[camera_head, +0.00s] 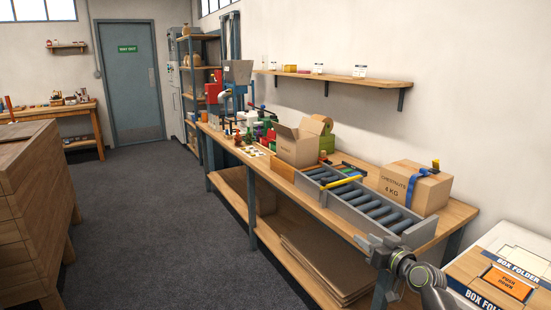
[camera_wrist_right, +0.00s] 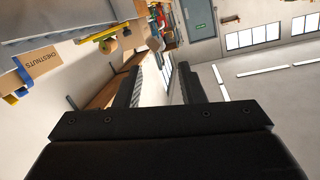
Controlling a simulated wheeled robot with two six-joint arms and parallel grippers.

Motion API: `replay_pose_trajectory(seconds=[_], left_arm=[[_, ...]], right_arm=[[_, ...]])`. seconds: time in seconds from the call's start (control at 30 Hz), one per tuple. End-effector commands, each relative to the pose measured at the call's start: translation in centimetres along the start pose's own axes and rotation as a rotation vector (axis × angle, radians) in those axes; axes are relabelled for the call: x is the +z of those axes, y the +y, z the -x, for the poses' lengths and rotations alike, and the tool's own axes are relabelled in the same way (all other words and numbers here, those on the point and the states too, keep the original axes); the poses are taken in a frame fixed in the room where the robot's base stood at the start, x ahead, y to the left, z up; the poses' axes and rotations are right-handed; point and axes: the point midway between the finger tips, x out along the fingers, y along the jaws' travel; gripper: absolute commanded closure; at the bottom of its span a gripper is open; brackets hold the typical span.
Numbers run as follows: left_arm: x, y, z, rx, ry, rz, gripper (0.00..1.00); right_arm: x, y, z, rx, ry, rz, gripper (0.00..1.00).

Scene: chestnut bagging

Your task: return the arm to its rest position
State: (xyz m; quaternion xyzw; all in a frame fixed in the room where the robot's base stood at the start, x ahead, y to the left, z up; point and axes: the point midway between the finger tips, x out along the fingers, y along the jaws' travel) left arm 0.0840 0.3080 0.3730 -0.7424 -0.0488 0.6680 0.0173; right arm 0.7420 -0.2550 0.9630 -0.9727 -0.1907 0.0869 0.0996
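My right arm comes in at the lower right of the head view. Its gripper (camera_head: 368,243) is in front of the near end of the roller conveyor, over the bench's front edge. In the right wrist view, the two dark fingers of this gripper (camera_wrist_right: 158,80) stand apart with nothing between them. My left arm and left gripper are not in view.
A workbench (camera_head: 452,222) runs along the wall. It bears a roller conveyor (camera_head: 347,214), a chestnuts carton (camera_head: 415,185) and an open carton (camera_head: 298,148). A box folder (camera_head: 500,272) stands at lower right. The grey floor (camera_head: 165,210) on the left is clear.

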Motion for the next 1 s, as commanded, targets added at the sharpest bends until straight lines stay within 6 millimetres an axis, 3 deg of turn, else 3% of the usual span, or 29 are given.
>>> replay_pose_trajectory(seconds=[0.3,0.57,0.6,0.7,0.77,1.0], left_arm=[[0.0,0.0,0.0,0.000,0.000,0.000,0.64],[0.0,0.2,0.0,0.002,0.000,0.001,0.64],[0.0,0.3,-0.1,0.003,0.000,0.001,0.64],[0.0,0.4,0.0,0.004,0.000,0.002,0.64],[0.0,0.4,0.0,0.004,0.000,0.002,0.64],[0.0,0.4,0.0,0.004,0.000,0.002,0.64]], right_arm=[[-2.7,5.1,0.9,0.291,0.104,0.277,0.64],[-6.0,6.4,2.2,0.430,0.223,0.538,0.64],[-4.5,7.0,2.3,0.442,0.205,0.551,0.64],[3.5,9.1,3.1,0.457,0.069,0.495,0.64],[7.7,10.0,3.9,0.466,-0.001,0.469,0.64],[25.1,12.1,9.5,0.497,-0.287,0.358,0.64]])
